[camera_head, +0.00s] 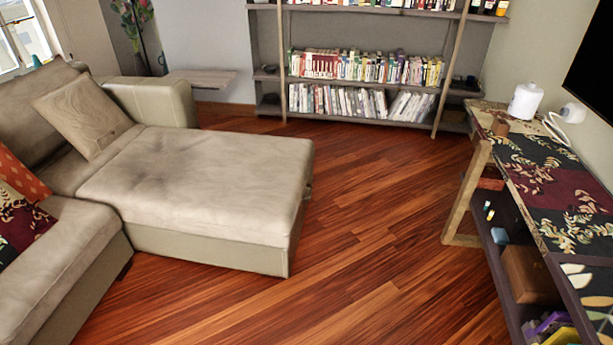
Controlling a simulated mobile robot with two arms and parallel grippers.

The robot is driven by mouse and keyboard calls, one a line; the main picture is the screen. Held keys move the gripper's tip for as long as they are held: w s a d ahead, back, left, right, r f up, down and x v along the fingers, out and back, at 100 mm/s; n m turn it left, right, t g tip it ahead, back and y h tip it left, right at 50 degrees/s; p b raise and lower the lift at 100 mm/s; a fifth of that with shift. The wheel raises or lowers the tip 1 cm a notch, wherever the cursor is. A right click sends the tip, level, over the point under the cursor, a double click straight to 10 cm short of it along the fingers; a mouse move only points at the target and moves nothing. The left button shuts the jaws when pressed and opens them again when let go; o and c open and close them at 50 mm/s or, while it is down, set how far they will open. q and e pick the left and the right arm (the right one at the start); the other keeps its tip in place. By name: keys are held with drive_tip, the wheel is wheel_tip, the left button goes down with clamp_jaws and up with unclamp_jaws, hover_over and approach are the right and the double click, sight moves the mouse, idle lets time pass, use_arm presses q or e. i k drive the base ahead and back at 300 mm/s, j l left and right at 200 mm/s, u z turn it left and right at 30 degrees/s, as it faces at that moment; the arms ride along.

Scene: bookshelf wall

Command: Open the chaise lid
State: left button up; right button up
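The chaise (230,258) is the beige part of the sofa that juts out toward the middle of the room. Its lid (200,180) is a flat padded top that lies down level on the base. A small dark detail (308,192) shows on the lid's right end; it is too small to make out. A beige cushion (82,115) leans at the chaise's back end. Neither of my grippers is in the view.
Wooden floor (370,230) lies clear between the chaise and a patterned console (560,190) at right. A bookshelf (360,65) stands at the back. The sofa seat (60,270) fills the lower left. A low bench (205,80) stands behind the sofa.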

sight(285, 243)
drive_tip(key=i+l, duration=0.1)
drive_tip(key=l, duration=0.15)
drive_tip(key=i+l+u, duration=0.1)
drive_tip(key=l, duration=0.15)
drive_tip(key=i+l, duration=0.5)
drive_tip(key=i, duration=0.15)
drive_tip(key=i+l+u, duration=0.1)
drive_tip(key=i+l, duration=0.4)
drive_tip(key=i, duration=0.2)
